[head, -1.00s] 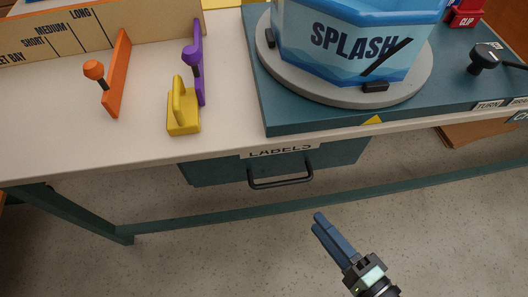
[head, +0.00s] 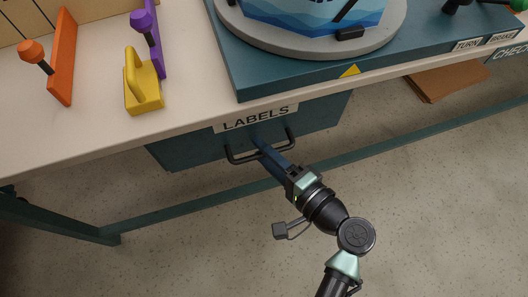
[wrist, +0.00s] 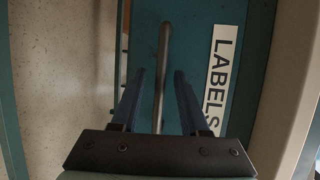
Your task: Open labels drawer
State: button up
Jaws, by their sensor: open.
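The labels drawer (head: 190,150) is a teal drawer under the table top, with a white "LABELS" plate (head: 255,117) above it. Its dark bar handle (head: 232,155) sticks out from the front. The drawer looks shut. My gripper (head: 264,146) is at the handle. In the wrist view, the blue fingers of my gripper (wrist: 158,80) are open, with the handle bar (wrist: 162,75) running between them, one finger on each side and a gap visible to both. The plate also shows in the wrist view (wrist: 219,80), right of the handle.
The table top (head: 95,125) overhangs the drawer. On it are a yellow block with a grip (head: 145,92), orange (head: 62,65) and purple (head: 150,45) pieces, and a blue pool on a turntable (head: 300,40). A teal rail (head: 180,210) runs below. The floor in front is clear.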

jog(key=shift+w, duration=0.1)
grip_shut()
dwell(1.4)
